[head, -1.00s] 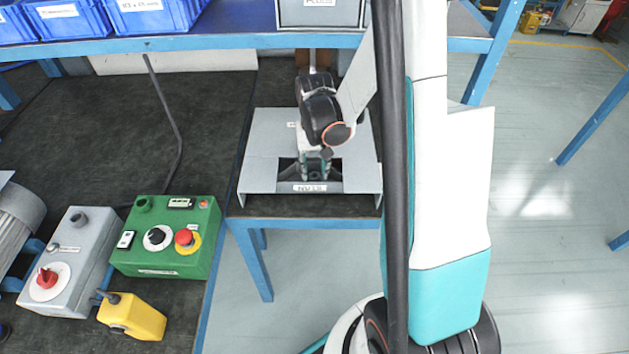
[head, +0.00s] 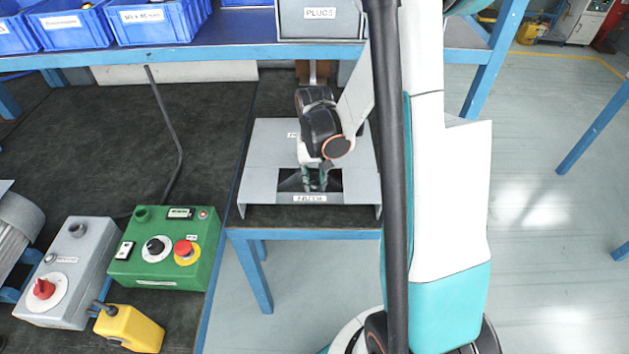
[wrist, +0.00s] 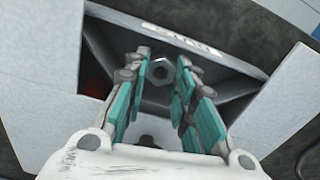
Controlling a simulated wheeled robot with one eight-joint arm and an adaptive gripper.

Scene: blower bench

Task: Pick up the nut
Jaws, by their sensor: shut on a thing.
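The nut (wrist: 161,71) is a small grey metal hex piece with a dark hole, seen between the fingertips in the wrist view. My gripper (wrist: 166,68) is shut on it, with teal pads on both sides. In the head view my gripper (head: 316,184) points down into the dark opening of a grey sheet-metal fixture (head: 262,160), near its front labelled edge. The nut cannot be made out in the head view. I cannot tell whether it touches the surface below.
Sloping walls of the opening surround the fingers closely. A green control box (head: 165,250), a grey switch box (head: 68,270) and a yellow box (head: 130,328) stand on the bench at left. A shelf edge with blue bins (head: 158,25) and a grey plugs bin (head: 318,20) runs behind.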

